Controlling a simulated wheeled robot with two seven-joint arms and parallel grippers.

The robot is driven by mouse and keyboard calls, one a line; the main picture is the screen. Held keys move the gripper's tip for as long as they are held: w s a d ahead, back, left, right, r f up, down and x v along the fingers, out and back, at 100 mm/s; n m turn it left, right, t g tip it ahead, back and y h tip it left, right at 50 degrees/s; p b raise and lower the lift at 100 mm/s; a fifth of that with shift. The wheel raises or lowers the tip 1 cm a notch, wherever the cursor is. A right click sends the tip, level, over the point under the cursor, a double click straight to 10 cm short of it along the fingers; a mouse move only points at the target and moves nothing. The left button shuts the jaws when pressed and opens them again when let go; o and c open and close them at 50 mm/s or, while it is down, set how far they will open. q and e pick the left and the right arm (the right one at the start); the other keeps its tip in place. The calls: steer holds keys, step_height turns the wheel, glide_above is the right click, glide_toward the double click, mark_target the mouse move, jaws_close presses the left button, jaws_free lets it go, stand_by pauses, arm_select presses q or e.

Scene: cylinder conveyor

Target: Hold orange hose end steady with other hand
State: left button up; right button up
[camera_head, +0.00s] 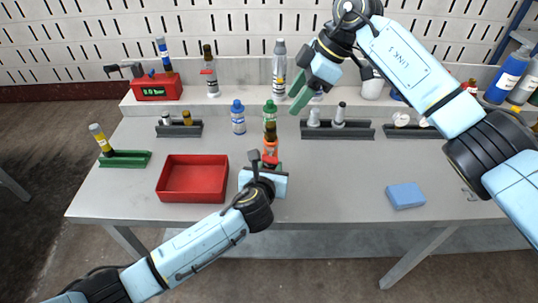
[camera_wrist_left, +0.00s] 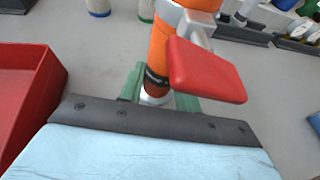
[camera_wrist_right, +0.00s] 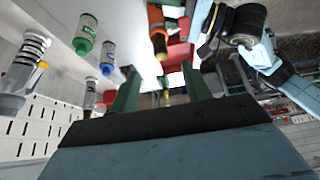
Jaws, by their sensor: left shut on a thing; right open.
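The orange hose end (camera_head: 270,146) stands upright near the middle of the table. In the left wrist view the orange body (camera_wrist_left: 160,48) has a dark band, a pale metal lower end and a red lever (camera_wrist_left: 205,70). My left gripper (camera_head: 269,168) is shut on it; its green fingers (camera_wrist_left: 160,92) sit on both sides of the lower part. My right gripper (camera_head: 299,100) is open and empty, raised above the back of the table, up and to the right of the hose end. Its two green fingers (camera_wrist_right: 162,92) are spread apart in the right wrist view.
A red tray (camera_head: 193,199) lies left of my left gripper. A blue bottle (camera_head: 238,118) and a green-capped bottle (camera_head: 271,110) stand behind the hose end. Dark racks (camera_head: 338,131) hold small parts. A blue block (camera_head: 405,196) lies right; the table's front centre-right is clear.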

mark_target(271, 124)
steer(key=s+a+r+n+t+h, duration=0.1)
steer(key=a+r+n+h, duration=0.2)
steer(key=a+n+h, duration=0.5)
steer(key=shift+n+y, duration=0.4)
steer(key=shift+y, duration=0.2)
steer(key=f, duration=0.3)
steer(key=d+f, duration=0.1)
steer(key=f, duration=0.3)
steer(key=w+d+f, duration=0.1)
steer(key=f, duration=0.3)
steer(key=shift+d+f, duration=0.15)
steer(key=shift+f, duration=0.05)
jaws_close()
